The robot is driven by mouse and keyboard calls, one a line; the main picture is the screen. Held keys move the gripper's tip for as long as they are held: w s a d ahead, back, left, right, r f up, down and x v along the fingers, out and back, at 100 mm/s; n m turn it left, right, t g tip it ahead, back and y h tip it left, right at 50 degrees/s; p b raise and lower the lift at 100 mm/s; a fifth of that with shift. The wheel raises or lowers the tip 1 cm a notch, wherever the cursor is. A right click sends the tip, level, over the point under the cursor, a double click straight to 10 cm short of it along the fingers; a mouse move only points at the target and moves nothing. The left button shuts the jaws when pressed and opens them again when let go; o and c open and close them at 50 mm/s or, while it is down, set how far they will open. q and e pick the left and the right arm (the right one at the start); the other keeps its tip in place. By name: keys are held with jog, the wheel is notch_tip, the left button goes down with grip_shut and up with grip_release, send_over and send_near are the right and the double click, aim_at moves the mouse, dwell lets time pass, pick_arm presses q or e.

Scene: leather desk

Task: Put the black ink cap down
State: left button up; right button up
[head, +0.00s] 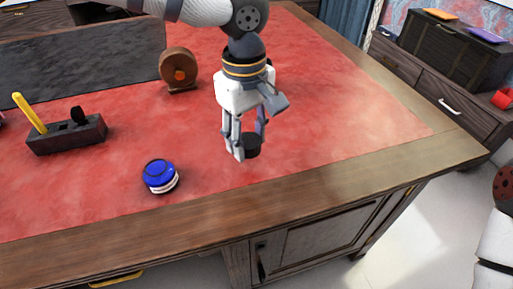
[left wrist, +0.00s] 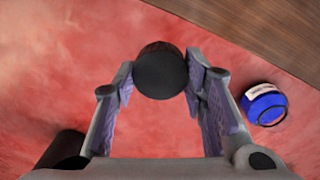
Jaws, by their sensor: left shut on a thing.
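The black ink cap (head: 252,146) is a dark, short round piece between the fingertips of my left gripper (head: 246,150). In the left wrist view the black cap (left wrist: 161,71) sits at the tips of both fingers of the left gripper (left wrist: 160,84), which is shut on it. Red leather shows behind it; I cannot tell whether the cap touches the desk. A jar with a blue top (head: 159,174) stands on the leather to the left of the gripper, and it also shows in the left wrist view (left wrist: 264,105).
The red leather desk top (head: 330,110) is clear to the right of the gripper, with a wooden border (head: 300,185) in front. A brown tape roll (head: 178,68) stands behind left. A dark holder (head: 66,136) with a yellow stick stands at far left.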

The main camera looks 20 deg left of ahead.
aim_at(254, 160)
pick_arm(q)
jog(key=shift+w+d+f, duration=0.15)
jog(key=shift+w+f, duration=0.45)
jog(key=shift+f, duration=0.15)
jog(key=f, duration=0.3)
jog(key=shift+w+d+f, duration=0.1)
jog(key=shift+w+f, duration=0.15)
jog(key=shift+r, duration=0.1)
jog(key=o, duration=1.1)
notch_tip(254, 160, up, 12)
jog(key=shift+s+r, duration=0.1)
